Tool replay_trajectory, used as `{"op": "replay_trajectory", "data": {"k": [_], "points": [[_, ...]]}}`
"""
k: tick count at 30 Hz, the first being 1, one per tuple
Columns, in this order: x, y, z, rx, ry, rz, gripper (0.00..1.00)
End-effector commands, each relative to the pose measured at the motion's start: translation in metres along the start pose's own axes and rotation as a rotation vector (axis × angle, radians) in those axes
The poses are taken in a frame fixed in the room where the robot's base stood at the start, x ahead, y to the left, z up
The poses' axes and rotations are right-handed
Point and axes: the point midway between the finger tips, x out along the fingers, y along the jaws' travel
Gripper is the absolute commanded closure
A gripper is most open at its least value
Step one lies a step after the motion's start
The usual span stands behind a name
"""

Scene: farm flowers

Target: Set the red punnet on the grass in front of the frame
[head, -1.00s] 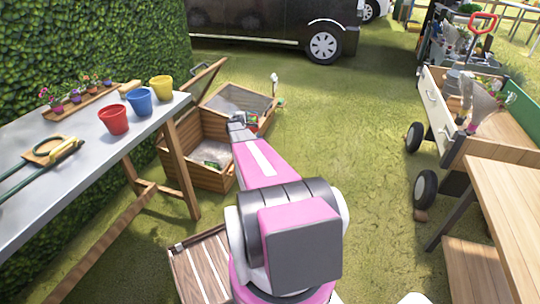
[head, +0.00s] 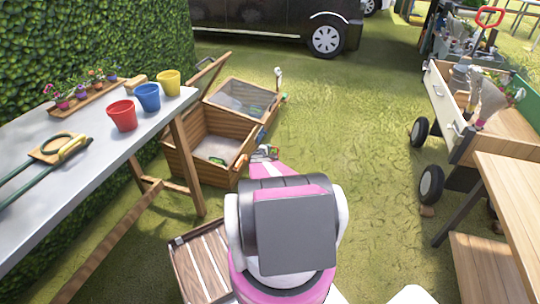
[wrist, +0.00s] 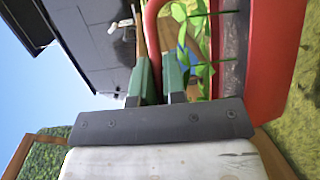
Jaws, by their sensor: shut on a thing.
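The red punnet (wrist: 275,60) fills the right of the wrist view, turned on its side in that picture, with green seedlings and dark soil in it. My gripper (wrist: 163,82) has green fingertips shut on the punnet's thin red handle. In the head view my gripper (head: 265,152) is small and partly hidden by my own arm, and only a bit of the punnet (head: 275,150) shows by it. It is by the near right corner of the wooden frame (head: 210,175), over the grass (head: 345,130). Its height above the grass is hard to tell.
The frame has one open box and a glazed box (head: 240,95) behind it. A table (head: 75,155) with red, blue and yellow pots stands left. A slatted crate (head: 205,260) lies near me. A wheeled cart (head: 470,125) stands right. Open grass lies between.

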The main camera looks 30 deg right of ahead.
Motion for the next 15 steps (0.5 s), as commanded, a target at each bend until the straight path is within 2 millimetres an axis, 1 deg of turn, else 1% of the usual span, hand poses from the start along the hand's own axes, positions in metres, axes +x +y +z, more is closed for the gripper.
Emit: {"op": "replay_trajectory", "data": {"k": [1,8,12,15], "points": [[0.003,-0.008,-0.002,-0.001,0.000,0.001,1.00],[0.006,-0.027,-0.004,-0.001,0.000,0.001,1.00],[0.010,-0.049,-0.006,-0.002,0.000,0.000,1.00],[0.012,-0.060,-0.007,-0.001,0.001,0.000,1.00]]}}
